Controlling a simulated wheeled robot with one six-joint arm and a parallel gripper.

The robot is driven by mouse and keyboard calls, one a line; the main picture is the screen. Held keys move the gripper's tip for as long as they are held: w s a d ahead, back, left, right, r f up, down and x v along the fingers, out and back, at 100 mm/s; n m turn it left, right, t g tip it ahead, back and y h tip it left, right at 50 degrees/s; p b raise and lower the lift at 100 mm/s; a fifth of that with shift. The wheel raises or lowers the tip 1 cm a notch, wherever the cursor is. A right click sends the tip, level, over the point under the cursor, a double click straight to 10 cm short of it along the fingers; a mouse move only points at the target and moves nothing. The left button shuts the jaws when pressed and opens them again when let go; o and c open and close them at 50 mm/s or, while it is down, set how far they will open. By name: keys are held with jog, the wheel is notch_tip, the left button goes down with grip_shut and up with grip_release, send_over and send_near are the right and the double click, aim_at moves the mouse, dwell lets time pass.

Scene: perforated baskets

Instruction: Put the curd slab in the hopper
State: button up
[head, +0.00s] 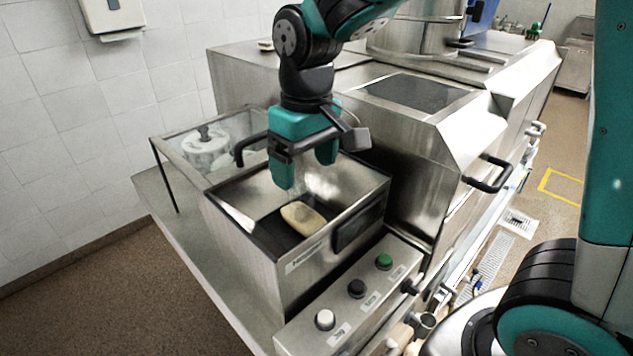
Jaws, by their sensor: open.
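The hopper (240,250) is an open-topped steel box with a labelled front wall. A pale, cream-coloured slab, which looks like the curd slab (303,218), lies on the dark floor inside it, close to the front wall. My gripper (306,172) has two teal fingers pointing down over the hopper opening. It is open and empty, above and slightly behind the slab, apart from it.
A control panel with white (325,319), black (356,288) and green (384,261) buttons sits in front of the hopper. A clear-sided case (172,158) with a white part stands behind left. A large steel machine (410,150) rises close on the right. Open floor lies left.

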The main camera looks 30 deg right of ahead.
jog(key=s+a+r+n+y, duration=0.1)
jog(key=s+a+n+y, duration=0.1)
jog(key=s, duration=0.6)
jog(key=s+a+r+n+y, duration=0.1)
jog(key=s+a+y, duration=0.1)
jog(key=s, duration=0.7)
notch_tip(320, 180, down, 7)
jog(key=b, duration=0.7)
jog(key=shift+w, duration=0.2)
jog(key=shift+d, duration=0.1)
